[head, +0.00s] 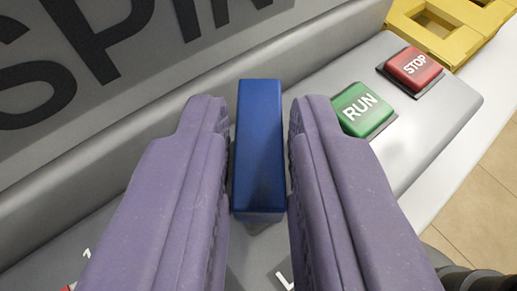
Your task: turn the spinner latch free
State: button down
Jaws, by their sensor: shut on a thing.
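The spinner latch appears as a blue rectangular bar (260,150) in the middle of the head view, over the grey machine panel. My gripper (259,135) has two purple fingers, one along each long side of the blue bar. The fingers are shut on it, and the bar's front end lies between them. The latch's mount and anything under the bar are hidden.
A green RUN button (361,108) and a red STOP button (413,68) sit on the grey panel (440,110) to the right, near my right finger. Large dark lettering (90,45) is on the machine face at upper left. A yellow rack (450,25) stands at upper right.

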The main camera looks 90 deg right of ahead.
jog(key=n+t, duration=0.2)
jog(key=shift+s+t, duration=0.25)
jog(key=shift+t, duration=0.15)
jog(key=n+t, duration=0.1)
jog(key=n+t+y, duration=0.1)
jog(key=shift+s+d+n+t, duration=0.1)
jog(key=shift+s+n+t, duration=0.1)
jog(key=shift+n+t, duration=0.15)
jog(key=shift+s+r+n+t+y, duration=0.15)
jog(key=shift+n+t+y, duration=0.45)
jog(key=shift+n+t, duration=0.3)
jog(key=shift+d+n+t+y+p, duration=0.1)
jog(key=shift+n+t+y+p, duration=0.2)
jog(key=shift+n+t+p, duration=0.2)
jog(key=c, duration=1.1)
grip_release()
